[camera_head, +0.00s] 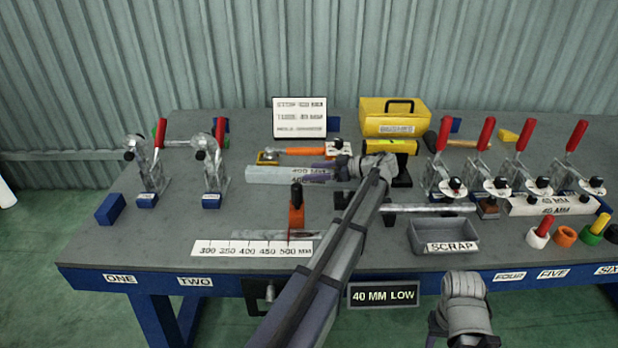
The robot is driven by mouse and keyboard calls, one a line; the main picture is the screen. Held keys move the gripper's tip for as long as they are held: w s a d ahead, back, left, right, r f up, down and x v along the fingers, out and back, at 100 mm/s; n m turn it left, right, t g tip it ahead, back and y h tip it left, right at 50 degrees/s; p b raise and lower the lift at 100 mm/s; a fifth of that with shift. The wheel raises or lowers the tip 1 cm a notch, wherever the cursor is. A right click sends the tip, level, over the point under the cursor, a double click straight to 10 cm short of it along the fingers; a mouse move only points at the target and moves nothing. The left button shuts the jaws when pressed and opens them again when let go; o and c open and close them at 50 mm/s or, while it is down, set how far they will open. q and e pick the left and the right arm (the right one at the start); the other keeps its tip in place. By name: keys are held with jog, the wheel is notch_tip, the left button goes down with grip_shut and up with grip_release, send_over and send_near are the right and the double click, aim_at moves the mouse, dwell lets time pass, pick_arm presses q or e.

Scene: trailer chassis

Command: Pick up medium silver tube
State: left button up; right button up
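Another thin silver piece (262,234) lies behind the length scale. I cannot tell which is the medium one. My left gripper (343,169) is over the bench middle, pointing left, at the right end of a pale block marked 400 MM (276,175). Its fingers are too small and dark to tell open from shut, and contact is unclear. My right arm shows only at the bottom right; its gripper fingers do not show.
Red-handled clamps (214,165) stand at left, with several more at right. A yellow case (394,116) stands behind.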

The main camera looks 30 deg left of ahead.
pick_arm(q)
grip_shut()
jog(key=shift+s, duration=0.1)
jog(key=shift+r, duration=0.15)
dwell(0.6)
notch_tip(320, 180, up, 10)
jog(key=p, duration=1)
